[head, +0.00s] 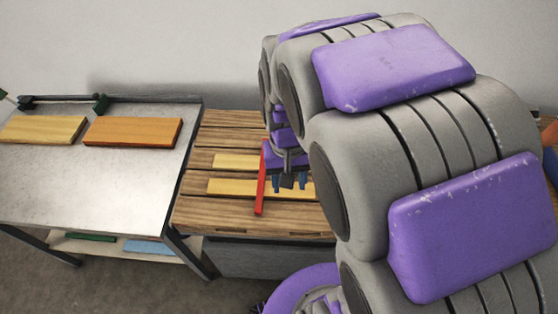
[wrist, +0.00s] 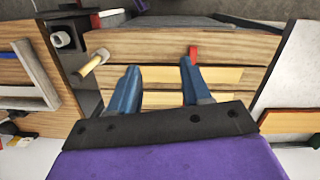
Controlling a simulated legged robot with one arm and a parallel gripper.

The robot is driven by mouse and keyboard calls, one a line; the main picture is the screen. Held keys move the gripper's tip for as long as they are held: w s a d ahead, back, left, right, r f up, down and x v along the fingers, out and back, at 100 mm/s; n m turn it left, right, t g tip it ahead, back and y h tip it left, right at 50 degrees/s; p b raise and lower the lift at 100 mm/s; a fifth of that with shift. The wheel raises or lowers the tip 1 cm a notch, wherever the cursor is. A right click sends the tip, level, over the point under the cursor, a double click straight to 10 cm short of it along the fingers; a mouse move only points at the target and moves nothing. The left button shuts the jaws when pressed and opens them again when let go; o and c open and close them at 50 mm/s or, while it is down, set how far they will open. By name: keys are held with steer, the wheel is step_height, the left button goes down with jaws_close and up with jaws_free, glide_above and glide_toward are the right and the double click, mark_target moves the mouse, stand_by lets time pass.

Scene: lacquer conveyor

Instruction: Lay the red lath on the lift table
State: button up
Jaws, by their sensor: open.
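The red lath (head: 260,190) lies front to back over the yellow laths on the slatted wooden top (head: 215,222), which looks like the lift table. In the wrist view, only the near end of the red lath (wrist: 193,54) shows, just past one fingertip. The rest is hidden behind that finger. My gripper (head: 289,184) is low over the wooden top, to the right of the red lath in the head view. Its blue fingers (wrist: 160,72) are spread, with nothing visible gripped between them. I cannot tell whether the finger touches the lath.
Yellow laths (head: 225,187) lie crosswise on the wooden top. A metal table (head: 95,190) at left carries a yellow board (head: 42,130) and an orange board (head: 132,131). My arm hides the right side.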

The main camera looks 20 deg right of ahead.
steer(key=s+r+n, duration=0.1)
steer(key=s+n, duration=0.1)
steer(key=s, duration=1.3)
steer(key=shift+a+g, duration=0.35)
steer(key=shift+g, duration=0.05)
steer(key=shift+r, duration=0.1)
